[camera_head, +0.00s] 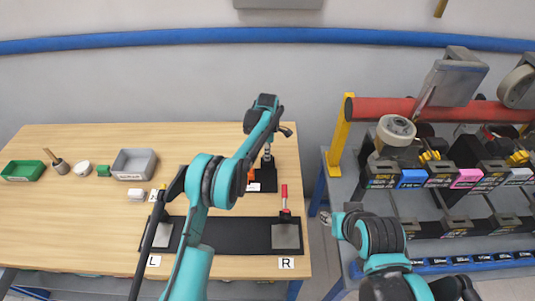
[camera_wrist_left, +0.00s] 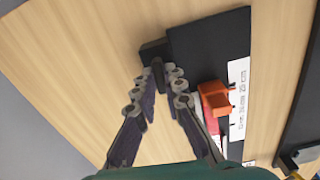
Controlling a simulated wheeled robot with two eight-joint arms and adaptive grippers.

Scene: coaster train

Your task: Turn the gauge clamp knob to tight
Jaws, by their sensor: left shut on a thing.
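The gauge stand has a black base, which shows in the wrist view (camera_wrist_left: 208,45) with a white printed label and an orange part (camera_wrist_left: 216,97) on it. In the head view the stand is at the back right of the wooden table, partly hidden by my left arm. My left gripper (camera_wrist_left: 166,72) reaches down over the stand. Its fingertips are together on a small dark knob (camera_wrist_left: 157,70) at the edge of the base. The knob's markings and turn angle cannot be read.
A black strip (camera_head: 240,237) with pads marked L and R lies along the table's front, with a red-handled clamp (camera_head: 285,200) at R. A grey bin (camera_head: 134,163) and green tray (camera_head: 24,170) stand left. A crowded rack with a red bar (camera_head: 440,110) stands right.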

